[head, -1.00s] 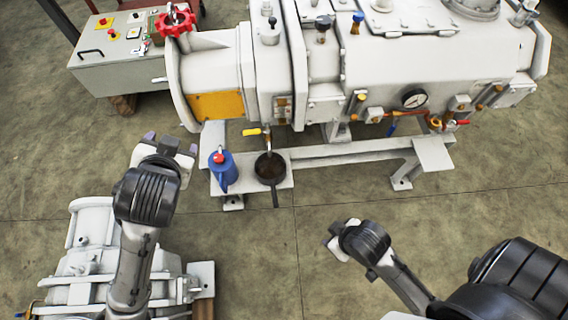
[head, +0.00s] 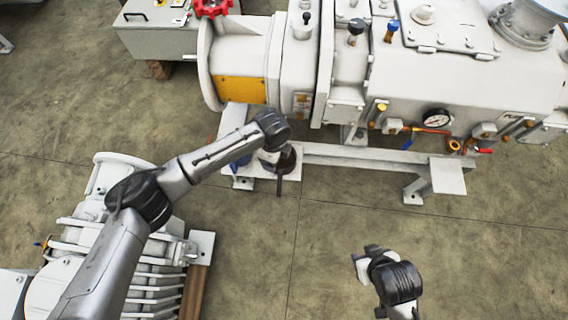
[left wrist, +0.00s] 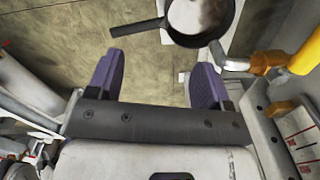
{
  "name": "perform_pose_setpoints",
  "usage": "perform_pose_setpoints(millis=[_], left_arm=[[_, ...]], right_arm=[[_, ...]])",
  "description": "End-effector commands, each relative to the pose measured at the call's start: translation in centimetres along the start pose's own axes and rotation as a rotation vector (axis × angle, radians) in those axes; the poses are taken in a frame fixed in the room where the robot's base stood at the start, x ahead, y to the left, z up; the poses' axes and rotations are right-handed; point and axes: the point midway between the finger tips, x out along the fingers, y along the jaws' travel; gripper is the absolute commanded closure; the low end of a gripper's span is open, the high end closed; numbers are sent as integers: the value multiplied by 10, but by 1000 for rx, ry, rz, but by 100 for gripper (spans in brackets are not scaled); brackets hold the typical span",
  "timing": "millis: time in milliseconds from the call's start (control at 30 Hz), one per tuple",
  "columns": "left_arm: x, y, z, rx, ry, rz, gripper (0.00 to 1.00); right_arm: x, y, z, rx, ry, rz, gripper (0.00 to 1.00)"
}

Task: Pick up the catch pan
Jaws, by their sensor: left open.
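The catch pan is a dark round pan with a straight handle. In the head view the catch pan (head: 288,162) sits on the shelf of the machine frame, partly hidden by my left wrist, its handle pointing toward the front. The left wrist view shows the pan (left wrist: 232,22) at the top, beyond my fingertips, with its handle pointing left. My left gripper (left wrist: 155,75) is open with nothing between its purple fingers, apart from the pan. My right gripper (head: 364,258) is over the floor at the lower right, away from the pan; its jaw opening is unclear.
A blue can (head: 240,163) stands left of the pan, mostly hidden by my left arm. In the left wrist view a yellow-handled valve (left wrist: 268,62) is close to the right finger. The big white vacuum machine (head: 350,60) rises behind the shelf. The floor in front is clear.

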Motion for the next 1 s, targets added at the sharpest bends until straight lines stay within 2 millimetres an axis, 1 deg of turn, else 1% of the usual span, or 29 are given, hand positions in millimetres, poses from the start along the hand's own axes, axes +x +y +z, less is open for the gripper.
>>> perform_pose_setpoints(millis=[67,133,300,500,633,867,1000], left_arm=[[4,0,0,34,0,0,27],[12,0,0,51,0,0,27],[42,0,0,58,-1,0,27],[72,0,-1,57,-1,-2,27],[82,0,0,56,-1,-2,27],[88,0,0,56,-1,-3,27],[98,0,0,56,-1,-2,27]], right_arm=[[2,0,0,1,0,-1,50],[6,0,2,1,1,-1,50],[20,-1,6,1,1,-1,50],[32,-2,11,2,-1,-2,50],[37,-2,13,3,-2,-3,50],[39,-2,14,3,-2,-3,50],[47,-3,16,3,-2,-3,50]])
